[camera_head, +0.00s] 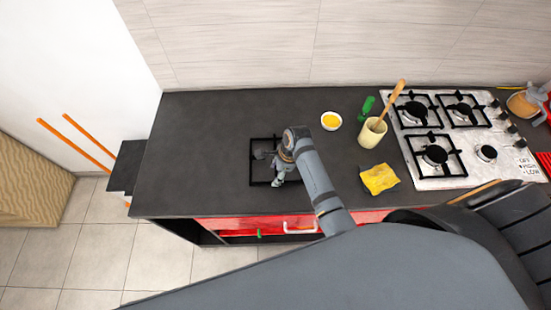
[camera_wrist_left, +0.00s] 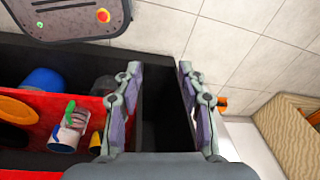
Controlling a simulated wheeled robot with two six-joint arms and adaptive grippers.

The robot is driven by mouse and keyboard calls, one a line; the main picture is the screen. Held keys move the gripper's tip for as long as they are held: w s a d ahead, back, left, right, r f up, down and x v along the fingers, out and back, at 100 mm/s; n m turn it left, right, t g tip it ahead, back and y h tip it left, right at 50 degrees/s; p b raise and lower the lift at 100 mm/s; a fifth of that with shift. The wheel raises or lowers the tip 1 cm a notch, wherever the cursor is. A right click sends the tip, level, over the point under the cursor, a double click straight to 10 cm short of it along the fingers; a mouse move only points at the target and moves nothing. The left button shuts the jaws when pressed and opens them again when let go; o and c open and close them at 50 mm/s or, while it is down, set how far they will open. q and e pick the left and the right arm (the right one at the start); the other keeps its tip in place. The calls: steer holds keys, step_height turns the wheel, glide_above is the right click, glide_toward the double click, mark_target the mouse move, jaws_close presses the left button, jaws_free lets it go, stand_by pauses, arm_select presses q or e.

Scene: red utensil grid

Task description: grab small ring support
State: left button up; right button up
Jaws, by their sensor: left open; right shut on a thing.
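The small ring support looks like a black square frame with crossing bars (camera_head: 251,165), seen on or just above the left part of the dark counter in the head view. My right gripper (camera_head: 273,168) points down over it and is shut on it; the arm and wrist hide its right part and middle. I cannot tell whether the support is lifted clear of the counter. My left gripper (camera_wrist_left: 160,70) shows in the left wrist view, open, with nothing between its fingers. The left gripper does not show in the head view.
On the dark counter (camera_head: 200,120) stand a small yellow-filled bowl (camera_head: 331,121), a green item (camera_head: 366,108), a cream utensil cup (camera_head: 372,133), a yellow cloth (camera_head: 379,179) and a gas stove (camera_head: 429,180). The left counter is clear.

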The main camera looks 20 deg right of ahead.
steer(key=shift+c, duration=1)
steer(key=shift+w+r, duration=0.1)
steer(key=shift+r, duration=0.1)
step_height(320, 180, up, 2)
steer(key=shift+r+b, duration=0.15)
steer(key=shift+b, duration=0.95)
steer(key=s+r, duration=0.1)
steer(key=r, duration=0.1)
steer(key=s+d+r, duration=0.1)
steer(key=s+r, duration=0.1)
steer(key=shift+s+d+r+b, duration=0.1)
steer(key=shift+s+r+b, duration=0.15)
steer(key=shift+b, duration=0.05)
arm_select(q)
steer(key=f+b, duration=0.1)
steer(key=f, duration=0.1)
steer(key=s+f, duration=0.1)
steer(key=f, duration=0.1)
steer(key=shift+f+b, duration=0.35)
arm_select(e)
steer(key=s+d+r, duration=0.3)
steer(key=s+r, duration=0.2)
steer(key=s, duration=0.5)
steer(key=shift+d+r, duration=0.15)
steer(key=shift+r, duration=0.25)
